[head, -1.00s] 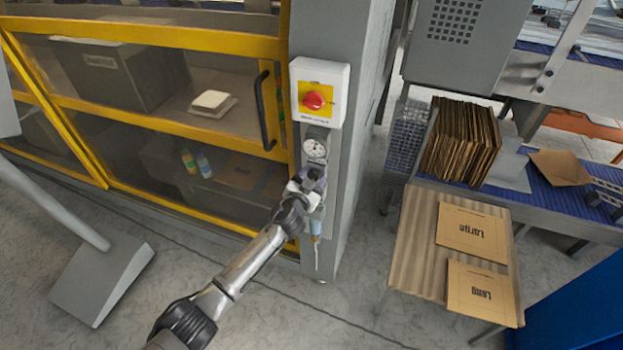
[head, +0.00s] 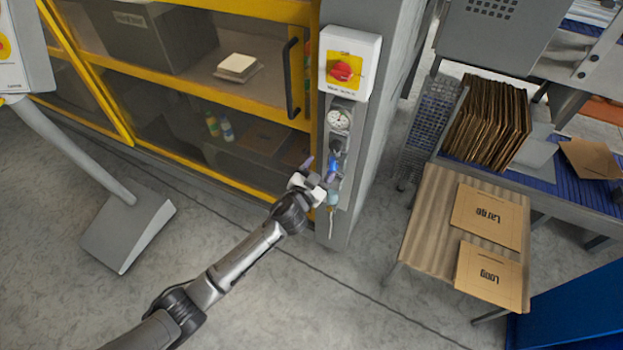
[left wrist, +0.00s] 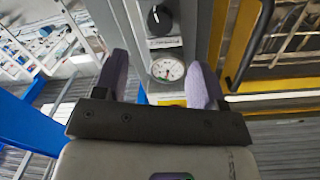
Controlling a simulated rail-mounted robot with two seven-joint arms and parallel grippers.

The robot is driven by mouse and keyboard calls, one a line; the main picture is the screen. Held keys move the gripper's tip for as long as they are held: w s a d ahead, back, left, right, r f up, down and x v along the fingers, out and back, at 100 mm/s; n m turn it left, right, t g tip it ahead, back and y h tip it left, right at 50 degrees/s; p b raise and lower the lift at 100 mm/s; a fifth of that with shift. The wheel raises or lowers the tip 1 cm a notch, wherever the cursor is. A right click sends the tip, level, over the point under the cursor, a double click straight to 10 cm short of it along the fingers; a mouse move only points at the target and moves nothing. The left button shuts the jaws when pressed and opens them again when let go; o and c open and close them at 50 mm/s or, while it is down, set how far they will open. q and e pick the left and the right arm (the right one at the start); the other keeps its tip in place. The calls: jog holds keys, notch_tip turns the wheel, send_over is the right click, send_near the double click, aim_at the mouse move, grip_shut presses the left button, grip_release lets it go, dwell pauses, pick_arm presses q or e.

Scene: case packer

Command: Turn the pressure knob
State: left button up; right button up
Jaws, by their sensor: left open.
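The black pressure knob (left wrist: 158,18) shows at the top of the left wrist view, with a pale mark on its face. Next to it is a round white gauge (left wrist: 168,69), seen between my fingers. In the head view the gauge (head: 339,120) is on the narrow grey panel, with a dark and blue fitting (head: 335,160) below it; I cannot make out the knob clearly there. My left gripper (head: 320,172) is open and empty, in front and to the left of that fitting, apparently apart from it. Its two purple fingers (left wrist: 160,80) stand wide apart. My right gripper is not in view.
A red switch (head: 342,71) on a yellow plate sits above the gauge. A yellow-framed door with a black handle (head: 292,78) is close on the left. A small table (head: 418,230) with flat cartons stands to the right. The floor in front is clear.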

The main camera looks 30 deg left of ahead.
pick_arm(q)
jog(key=shift+s, duration=2.35)
jog(key=s+a+r+n+g+y, duration=0.1)
jog(key=s+a+r+g+y, duration=0.15)
jog(key=s+g, duration=0.6)
jog(key=s+d+f+n+g+h, duration=0.1)
jog(key=s+f+g, duration=0.35)
jog(key=s, duration=1.15)
jog(key=s+d+f+g+h, duration=0.1)
jog(key=s+d+f, duration=0.1)
jog(key=s+f, duration=0.95)
jog(key=w+r+p+v, duration=0.1)
jog(key=w+p+v, duration=0.2)
jog(key=p+v, duration=1.1)
jog(key=w+r+p+v, duration=0.1)
jog(key=w+p+v, duration=0.3)
jog(key=p+v, duration=1.1)
jog(key=v, duration=0.3)
